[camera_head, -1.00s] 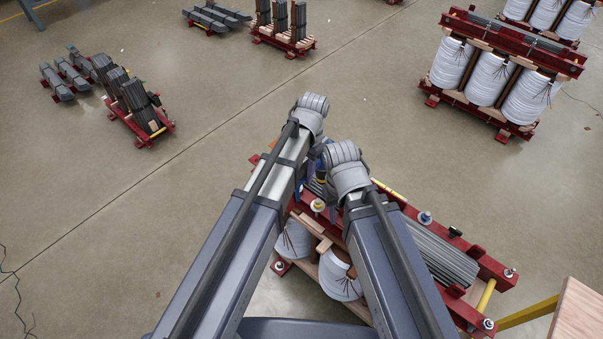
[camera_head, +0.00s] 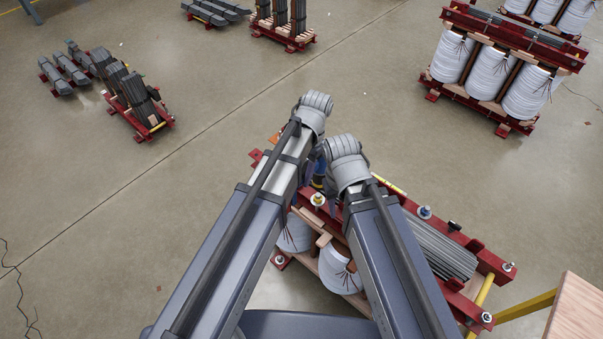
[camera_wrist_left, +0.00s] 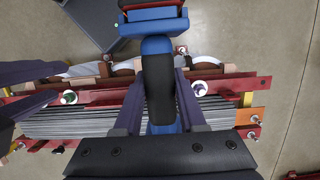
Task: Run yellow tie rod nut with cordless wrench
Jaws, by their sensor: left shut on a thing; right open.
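The cordless wrench (camera_wrist_left: 158,85) is blue and black. My left gripper (camera_wrist_left: 160,112) is shut on its dark handle in the left wrist view, above the core. In the head view, a small blue part of the wrench (camera_head: 319,176) shows between my two wrists; the rest is hidden. A yellow tie rod nut with a pale centre (camera_head: 318,199) sits on the red clamp beam, just below the wrench in the picture. I cannot tell whether they touch. My right gripper (camera_wrist_left: 42,88) is open and empty at the left of the left wrist view. My wrists hide both grippers in the head view.
The core (camera_head: 440,250) has red beams, grey laminations and white coils (camera_head: 338,272). Other tie rod ends (camera_head: 424,212) stand up from its beams. A wooden platform (camera_head: 577,310) is at the lower right. A finished coil unit (camera_head: 490,75) stands at the upper right.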

